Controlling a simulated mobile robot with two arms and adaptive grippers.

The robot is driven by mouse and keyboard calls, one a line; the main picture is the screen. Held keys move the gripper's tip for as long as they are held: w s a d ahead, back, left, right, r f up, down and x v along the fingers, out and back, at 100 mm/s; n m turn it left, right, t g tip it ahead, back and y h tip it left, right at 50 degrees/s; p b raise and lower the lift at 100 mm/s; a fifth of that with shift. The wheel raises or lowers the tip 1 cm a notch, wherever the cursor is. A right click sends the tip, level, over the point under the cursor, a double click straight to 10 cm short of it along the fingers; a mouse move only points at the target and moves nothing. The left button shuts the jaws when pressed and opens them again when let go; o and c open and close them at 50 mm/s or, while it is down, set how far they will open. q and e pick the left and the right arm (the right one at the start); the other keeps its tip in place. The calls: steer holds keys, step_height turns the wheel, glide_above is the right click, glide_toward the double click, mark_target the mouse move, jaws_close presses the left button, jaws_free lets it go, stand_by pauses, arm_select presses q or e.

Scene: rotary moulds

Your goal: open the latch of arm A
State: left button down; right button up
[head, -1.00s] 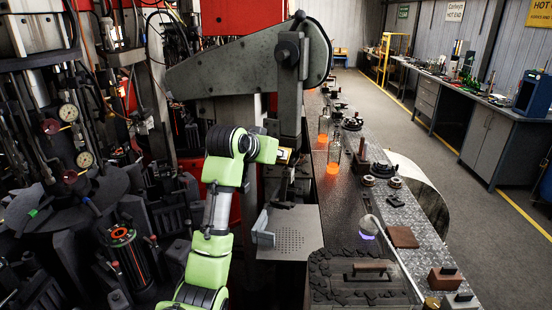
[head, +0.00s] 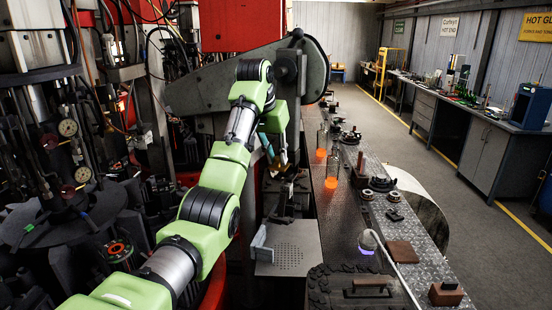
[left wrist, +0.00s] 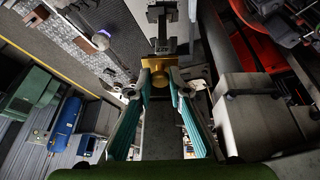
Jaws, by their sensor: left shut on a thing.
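My left gripper (head: 273,150) has teal fingers and hangs beside the dark upright part of the large grey machine arm (head: 240,80) in the head view. In the left wrist view my left gripper (left wrist: 160,80) has its fingertips on either side of a small brass-coloured block (left wrist: 162,63) and is shut on it. The block sits at the end of a dark metal fitting (left wrist: 162,20), which looks like the latch. No marking for arm A is readable. In the head view the block is mostly hidden by the fingers. My right gripper is not in view.
A perforated grey plate (head: 288,247) lies below my left gripper. Dark mould machinery (head: 60,160) crowds the left. The aisle floor on the right is clear.

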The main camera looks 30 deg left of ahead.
arm_select(q)
steer(key=shift+w+r+g, duration=0.25)
steer(key=shift+w+g, duration=0.05)
steer(key=shift+g, duration=0.4)
stand_by(0.3)
steer(key=c, duration=2)
jaws_free()
steer(key=shift+o, duration=0.5)
steer(key=shift+w, duration=0.1)
steer(key=shift+f, duration=0.1)
steer(key=v, duration=1.2)
steer(key=shift+a, duration=0.2)
